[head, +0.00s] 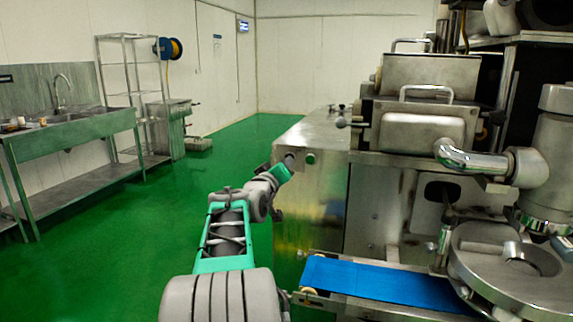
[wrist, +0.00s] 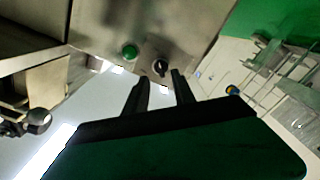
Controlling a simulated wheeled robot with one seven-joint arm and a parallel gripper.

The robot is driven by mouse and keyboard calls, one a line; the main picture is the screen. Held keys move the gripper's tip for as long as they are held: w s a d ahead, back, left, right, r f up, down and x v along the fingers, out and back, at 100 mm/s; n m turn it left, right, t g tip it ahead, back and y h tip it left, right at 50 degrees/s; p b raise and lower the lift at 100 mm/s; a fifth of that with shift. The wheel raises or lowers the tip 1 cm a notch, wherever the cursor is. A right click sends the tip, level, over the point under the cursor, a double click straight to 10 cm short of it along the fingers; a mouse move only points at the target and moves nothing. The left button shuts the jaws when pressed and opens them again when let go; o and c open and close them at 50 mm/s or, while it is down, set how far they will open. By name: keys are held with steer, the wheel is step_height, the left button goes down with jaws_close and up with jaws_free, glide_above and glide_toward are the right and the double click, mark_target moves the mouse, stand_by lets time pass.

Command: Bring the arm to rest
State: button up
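In the wrist view my gripper (wrist: 160,77) has its two dark fingers apart, with nothing between them. They point towards a metal panel of the machine that carries a green button (wrist: 130,52) and a black knob (wrist: 160,68). The fingertips appear close to the panel; I cannot tell whether they touch it. In the head view my arm reaches forward from the bottom centre to the machine's near left corner, by the green button (head: 311,158). The fingers are not clear in the head view.
The steel encrusting machine (head: 318,200) fills the right side, with a blue conveyor belt (head: 385,284) low in front and a round turntable (head: 515,262) at the right. A sink bench (head: 75,131) and a rack (head: 125,75) stand at the left. Green floor (head: 140,225) between is clear.

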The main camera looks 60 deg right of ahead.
steer(key=shift+s+a, duration=0.15)
steer(key=shift+a, duration=0.6)
steer(key=shift+s+a, duration=0.1)
steer(key=shift+a, duration=0.65)
